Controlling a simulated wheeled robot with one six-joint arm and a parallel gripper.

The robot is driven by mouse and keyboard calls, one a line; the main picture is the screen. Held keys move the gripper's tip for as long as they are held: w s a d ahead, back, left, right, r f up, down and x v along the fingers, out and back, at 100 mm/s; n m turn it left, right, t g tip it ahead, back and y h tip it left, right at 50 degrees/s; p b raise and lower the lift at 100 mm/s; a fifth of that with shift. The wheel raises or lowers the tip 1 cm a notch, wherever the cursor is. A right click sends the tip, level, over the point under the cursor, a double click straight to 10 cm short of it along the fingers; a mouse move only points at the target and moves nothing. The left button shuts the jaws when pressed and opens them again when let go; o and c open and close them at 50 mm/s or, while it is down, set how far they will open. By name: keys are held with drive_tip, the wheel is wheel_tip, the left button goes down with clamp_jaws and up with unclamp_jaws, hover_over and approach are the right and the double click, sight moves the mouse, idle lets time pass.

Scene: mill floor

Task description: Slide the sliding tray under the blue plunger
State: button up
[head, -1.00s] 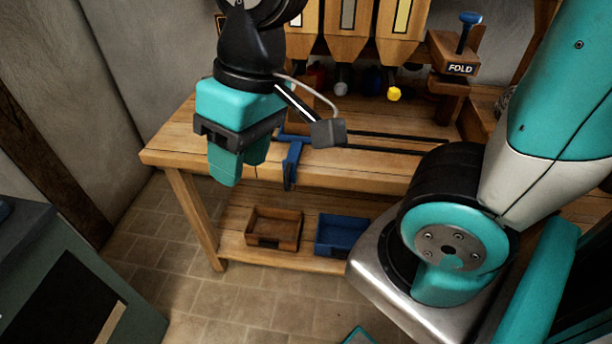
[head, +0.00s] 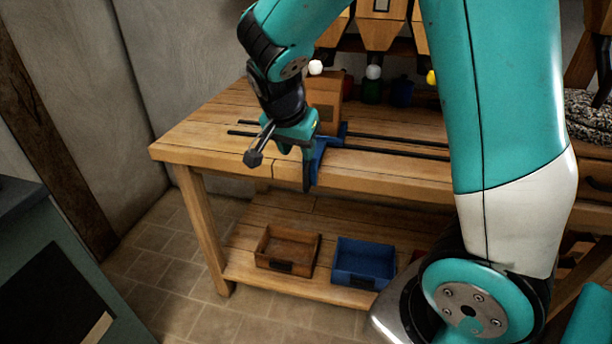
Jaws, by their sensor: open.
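The sliding tray shows as a blue piece (head: 314,166) at the left part of the bench, by two dark rails, with its front part hanging over the bench edge. A wooden box (head: 325,98) stands just behind it; I cannot tell whether it rests on the tray. My gripper (head: 298,147) is open and empty, reaching down just left of the blue piece. The fingers overlap it in the picture, and I cannot tell whether they touch it.
Rails (head: 388,147) run right along the workbench (head: 225,145). Wooden hoppers with white and yellow knobs hang above the back. Red, green and blue items stand below them. A brown bin (head: 288,248) and a blue bin (head: 362,262) sit on the lower shelf.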

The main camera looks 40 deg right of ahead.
sight(304, 171)
drive_tip(key=x, duration=1)
drive_tip(key=shift+a, duration=0.1)
drive_tip(key=shift+c, duration=0.4)
clamp_jaws()
